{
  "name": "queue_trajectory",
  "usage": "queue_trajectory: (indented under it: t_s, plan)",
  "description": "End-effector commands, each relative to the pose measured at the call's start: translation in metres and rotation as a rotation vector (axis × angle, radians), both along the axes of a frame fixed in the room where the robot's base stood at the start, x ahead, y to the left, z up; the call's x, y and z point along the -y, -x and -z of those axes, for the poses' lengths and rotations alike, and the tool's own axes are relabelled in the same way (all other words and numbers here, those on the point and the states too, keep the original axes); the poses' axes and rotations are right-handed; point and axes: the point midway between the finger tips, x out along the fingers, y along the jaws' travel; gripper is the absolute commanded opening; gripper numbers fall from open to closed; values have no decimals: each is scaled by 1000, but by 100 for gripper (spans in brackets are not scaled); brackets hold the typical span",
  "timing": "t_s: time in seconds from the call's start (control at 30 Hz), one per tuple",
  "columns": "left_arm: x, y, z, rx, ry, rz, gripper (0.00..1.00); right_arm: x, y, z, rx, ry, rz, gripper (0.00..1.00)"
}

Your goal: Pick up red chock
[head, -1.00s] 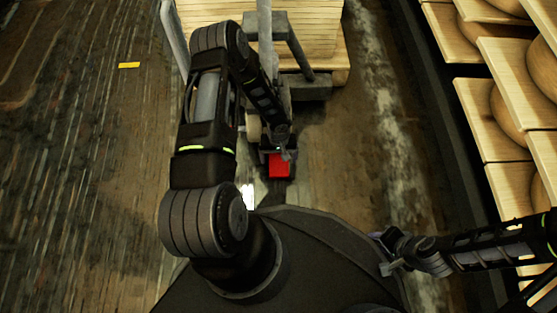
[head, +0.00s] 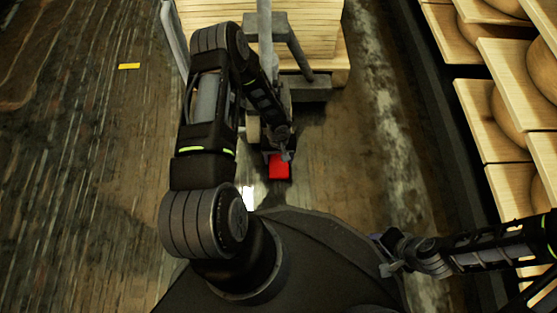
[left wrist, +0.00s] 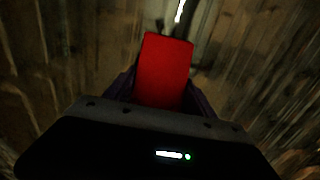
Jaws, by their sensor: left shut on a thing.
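The red chock (head: 279,168) shows in the middle of the head view, just below my left gripper (head: 281,152). In the left wrist view the red chock (left wrist: 165,68) stands between the two dark fingers of my left gripper (left wrist: 158,95), which is shut on it. Its lower end is hidden behind the gripper body. Whether it touches the floor I cannot tell. My right gripper (head: 388,262) is at the lower right in the head view, away from the chock; its jaws are too small to judge.
A cart or pallet jack (head: 305,88) with a stack of wooden boards (head: 312,30) stands just ahead. Shelves with cheese wheels (head: 510,115) line the right side. A yellow mark (head: 129,66) lies on the open wooden floor at the left.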

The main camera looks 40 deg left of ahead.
Motion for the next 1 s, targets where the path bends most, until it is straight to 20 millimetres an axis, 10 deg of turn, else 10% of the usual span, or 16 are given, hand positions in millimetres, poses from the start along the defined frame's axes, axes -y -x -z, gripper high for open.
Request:
queue_trajectory:
  t_s: [0.43,1.0]
  plan:
    - [0,0,0,0,0,0,5,0,0,0,0,0,0,36]
    - [-1,-1,-18,2,-1,1,4,0,1,-8,0,1,-1,36]
